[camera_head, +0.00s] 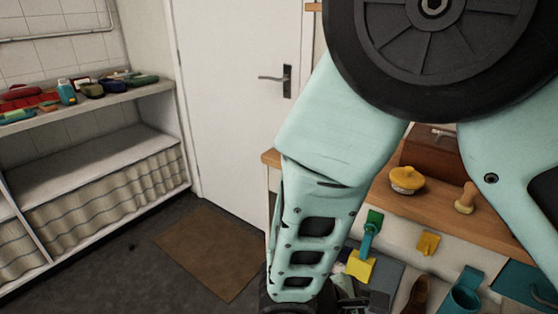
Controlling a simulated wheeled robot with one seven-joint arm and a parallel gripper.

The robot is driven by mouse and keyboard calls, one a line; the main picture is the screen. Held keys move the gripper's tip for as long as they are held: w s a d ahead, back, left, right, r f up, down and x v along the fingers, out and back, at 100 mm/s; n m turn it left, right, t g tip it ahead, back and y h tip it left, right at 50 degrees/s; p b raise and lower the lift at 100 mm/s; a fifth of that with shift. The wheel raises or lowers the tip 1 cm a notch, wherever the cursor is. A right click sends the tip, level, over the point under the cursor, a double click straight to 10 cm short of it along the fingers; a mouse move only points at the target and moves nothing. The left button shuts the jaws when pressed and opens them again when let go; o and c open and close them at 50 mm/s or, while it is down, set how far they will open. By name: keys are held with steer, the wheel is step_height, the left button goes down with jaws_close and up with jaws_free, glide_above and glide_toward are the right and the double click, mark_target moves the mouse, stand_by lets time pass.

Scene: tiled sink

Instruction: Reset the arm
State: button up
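My arm fills the middle and right of the head view as pale mint links with a large dark round joint at the top. Its lower link runs down to a dark wrist part at the bottom edge. My gripper's fingers cannot be made out there, so its opening is not shown.
A wooden-topped bench (268,158) stands behind my arm, with a yellow round item (407,180) and a wooden knob-like item (465,198) on it. Several tools lie lower right. A white door (235,120), a brown mat (211,250) and a cluttered shelf (70,117) are left.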

steer(key=s+a+r+m+y+p, duration=0.1)
steer(key=s+r+m+y+p, duration=0.1)
steer(key=r, duration=0.8)
steer(key=s+a+r+m+g+y+p, duration=0.1)
steer(key=s+r+m+y+p, duration=0.2)
steer(key=r+m+y, duration=0.4)
step_height(320, 180, up, 4)
steer(key=shift+s+r+m+y+p, duration=0.2)
steer(key=shift+s+m+y+p, duration=0.15)
steer(key=shift+s+y, duration=0.35)
